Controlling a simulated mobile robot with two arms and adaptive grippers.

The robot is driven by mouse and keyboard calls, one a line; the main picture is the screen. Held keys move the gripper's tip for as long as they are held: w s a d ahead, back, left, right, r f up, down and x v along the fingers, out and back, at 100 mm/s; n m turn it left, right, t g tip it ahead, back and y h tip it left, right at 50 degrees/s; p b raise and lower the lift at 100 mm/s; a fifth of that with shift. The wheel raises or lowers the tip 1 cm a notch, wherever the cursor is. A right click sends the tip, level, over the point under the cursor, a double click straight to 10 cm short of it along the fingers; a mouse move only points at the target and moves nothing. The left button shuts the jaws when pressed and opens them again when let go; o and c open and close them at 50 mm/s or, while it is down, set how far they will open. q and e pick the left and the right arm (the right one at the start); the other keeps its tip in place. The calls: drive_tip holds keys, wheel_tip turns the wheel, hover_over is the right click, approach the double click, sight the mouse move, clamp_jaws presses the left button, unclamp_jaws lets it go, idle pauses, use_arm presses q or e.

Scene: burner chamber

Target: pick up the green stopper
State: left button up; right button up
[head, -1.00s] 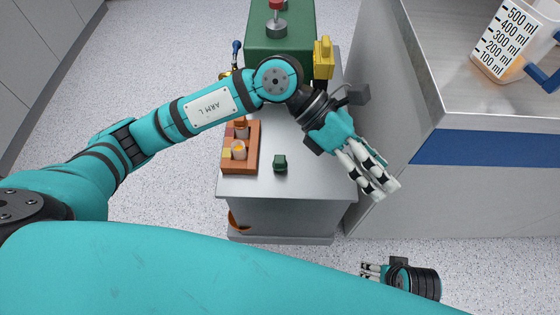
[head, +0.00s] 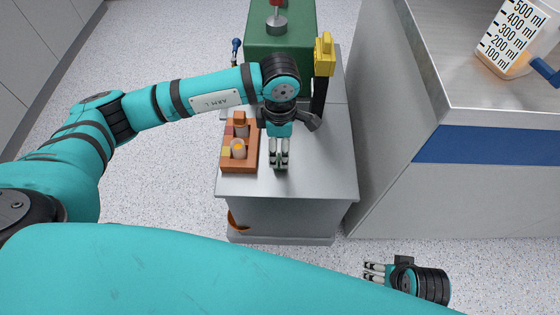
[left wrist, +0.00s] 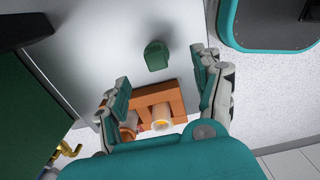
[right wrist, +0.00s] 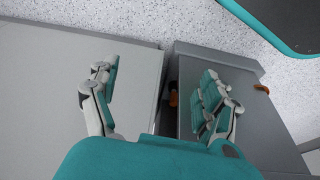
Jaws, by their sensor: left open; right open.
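The green stopper (left wrist: 156,55) stands on the grey cabinet top in the left wrist view. In the head view it is hidden behind my left gripper (head: 279,162). My left gripper is open and points down over the cabinet. In the left wrist view the stopper shows beyond and between its spread fingers (left wrist: 163,70), with no contact visible. My right gripper (head: 373,271) is open and empty, low at the right of the head view. The right wrist view shows its fingers apart (right wrist: 158,72).
An orange rack (head: 253,150) with small vials stands just left of my left gripper. A green box (head: 280,45) and a yellow-handled item (head: 324,55) are at the back. A steel counter (head: 450,95) with a beaker (head: 505,45) is at right. The cabinet's right front (head: 325,175) is clear.

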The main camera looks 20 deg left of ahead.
sight(279, 159)
use_arm(q)
drive_tip(key=f, duration=0.4)
drive_tip(key=f+b, duration=0.1)
drive_tip(key=f, duration=0.1)
drive_tip(key=shift+w, duration=0.25)
drive_tip(key=shift+f, duration=0.45)
drive_tip(key=c, duration=1)
use_arm(e)
drive_tip(key=v, duration=0.4)
drive_tip(key=shift+w+r, duration=0.2)
drive_tip(key=shift+w, duration=0.05)
use_arm(q)
drive_tip(key=shift+r, duration=0.1)
drive_tip(key=shift+r, duration=0.4)
drive_tip(key=r, duration=0.3)
drive_tip(key=shift+s+a+p, duration=0.1)
drive_tip(key=shift+s+p, duration=0.1)
drive_tip(key=shift+p, duration=0.2)
drive_tip(key=s+a, duration=0.1)
drive_tip(key=s, duration=0.4)
drive_tip(key=s+a, duration=0.1)
drive_tip(key=s, duration=0.4)
drive_tip(key=s+a+r, duration=0.1)
drive_tip(key=s, duration=0.4)
drive_tip(key=shift+a+p, duration=0.3)
drive_tip(key=shift+a, duration=0.05)
use_arm(e)
drive_tip(key=x, duration=0.5)
drive_tip(key=shift+s+f, duration=0.15)
drive_tip(key=shift+s, duration=0.2)
